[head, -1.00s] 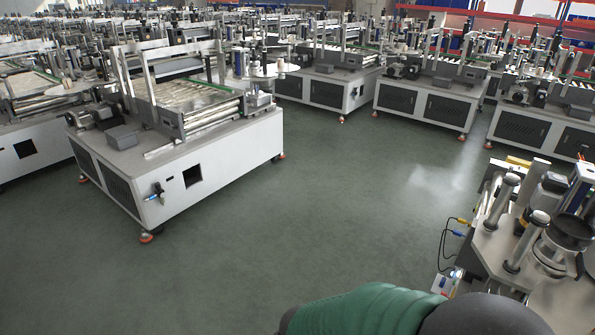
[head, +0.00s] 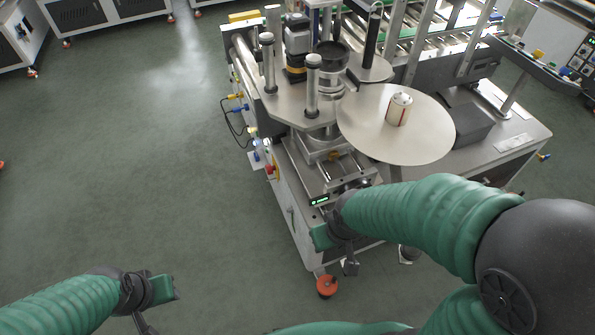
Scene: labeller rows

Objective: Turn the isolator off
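A small red part with yellow beside it (head: 270,170) is on the near left side of the labelling machine (head: 292,215), low under its top plate. It may be the isolator, but it is too small to tell its handle position. My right gripper (head: 346,262) is in front of the machine's near end, below and to the right of that part. It appears apart from it. My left gripper (head: 148,322) is low over the floor at the left, well away from the machine. The fingers of both grippers are dark and small, so whether they are open is unclear.
A round plate (head: 432,135) carrying a white roll (head: 399,109) overhangs near my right arm. Blue and yellow fittings with a black cable (head: 226,128) stick out of the machine's left side. An orange-red foot (head: 327,286) stands at its near corner. The floor (head: 130,170) to the left is clear.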

